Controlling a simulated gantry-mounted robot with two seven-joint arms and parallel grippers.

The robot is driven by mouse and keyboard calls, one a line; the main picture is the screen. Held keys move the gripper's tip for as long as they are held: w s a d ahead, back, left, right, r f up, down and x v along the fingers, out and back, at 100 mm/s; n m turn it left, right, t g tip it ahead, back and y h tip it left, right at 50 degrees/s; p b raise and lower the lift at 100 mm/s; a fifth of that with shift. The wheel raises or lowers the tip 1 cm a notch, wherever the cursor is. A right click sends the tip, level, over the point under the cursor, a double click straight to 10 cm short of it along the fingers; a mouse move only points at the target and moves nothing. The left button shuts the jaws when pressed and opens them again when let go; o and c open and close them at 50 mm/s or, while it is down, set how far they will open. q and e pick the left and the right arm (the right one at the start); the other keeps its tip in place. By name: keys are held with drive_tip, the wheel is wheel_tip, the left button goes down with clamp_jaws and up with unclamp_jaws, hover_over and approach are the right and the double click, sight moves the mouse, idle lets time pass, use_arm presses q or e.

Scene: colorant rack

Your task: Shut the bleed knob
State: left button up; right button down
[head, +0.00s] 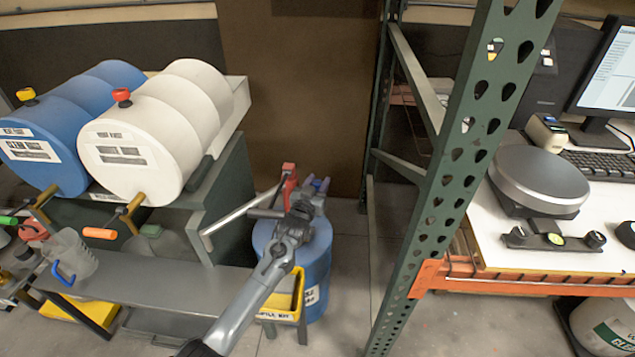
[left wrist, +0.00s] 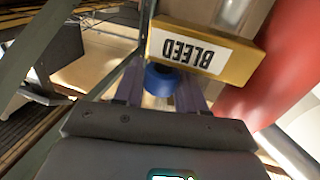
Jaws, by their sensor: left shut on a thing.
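The bleed knob (left wrist: 164,79) is a small blue round knob in the left wrist view, just below a yellow block with a white BLEED label (left wrist: 194,51). My left gripper (left wrist: 160,92) is shut on the knob, with a purple finger on each side. In the head view my left gripper (head: 319,186) is above the blue drum (head: 318,250), right of the red pump head (head: 290,174). The knob is too small and covered to make out there. My right gripper is not in view.
The pump's grey lever (head: 240,212) sticks out to the left. A green rack upright (head: 465,170) stands to the right. White (head: 140,150) and blue (head: 45,150) barrels lie on a stand at left. A yellow bin (head: 284,300) sits before the drum.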

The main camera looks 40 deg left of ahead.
use_arm(q)
drive_tip(key=shift+a+r+m+h+p, duration=0.1)
drive_tip(key=shift+m+h+p, duration=0.25)
drive_tip(key=shift+m+h, duration=0.45)
drive_tip(key=shift+t+h, duration=0.3)
drive_tip(key=shift+h, duration=0.3)
drive_tip(key=o, duration=0.9)
drive_tip(key=shift+s, duration=0.1)
drive_tip(key=s+p, duration=0.1)
drive_tip(key=s, duration=0.2)
drive_tip(key=s+d+p, duration=0.1)
drive_tip(key=s, duration=0.3)
drive_tip(key=s+p, duration=0.1)
drive_tip(key=s, duration=0.2)
drive_tip(key=shift+s+d, duration=0.25)
drive_tip(key=shift+d, duration=0.15)
